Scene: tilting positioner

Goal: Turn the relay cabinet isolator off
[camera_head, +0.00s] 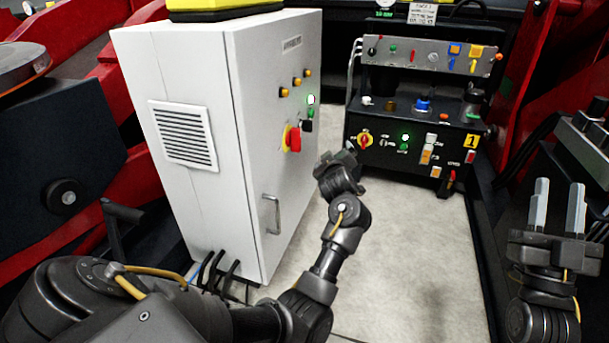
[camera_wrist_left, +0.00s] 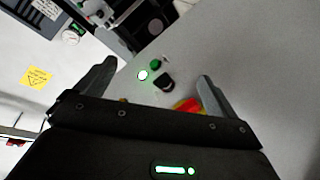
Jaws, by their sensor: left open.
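The relay cabinet (camera_head: 255,200) is a tall white box in the middle left of the head view. Its isolator (camera_head: 294,138) is a red handle on a yellow plate on the cabinet's right-hand face; the handle looks roughly upright. In the left wrist view the isolator (camera_wrist_left: 189,104) is partly hidden behind one of my left fingers. My left gripper (camera_head: 337,158) is in front of that face, a little right of the isolator and apart from it. It is open and empty in the left wrist view (camera_wrist_left: 156,76). My right gripper (camera_head: 557,206) is open and empty at the far right.
A lit green lamp (camera_head: 311,99) and a black knob (camera_head: 307,126) sit just above the isolator. A door handle (camera_head: 271,213) sticks out below. A black control panel (camera_head: 420,145) with another red-yellow switch (camera_head: 365,139) stands behind. The floor (camera_head: 410,240) between is clear.

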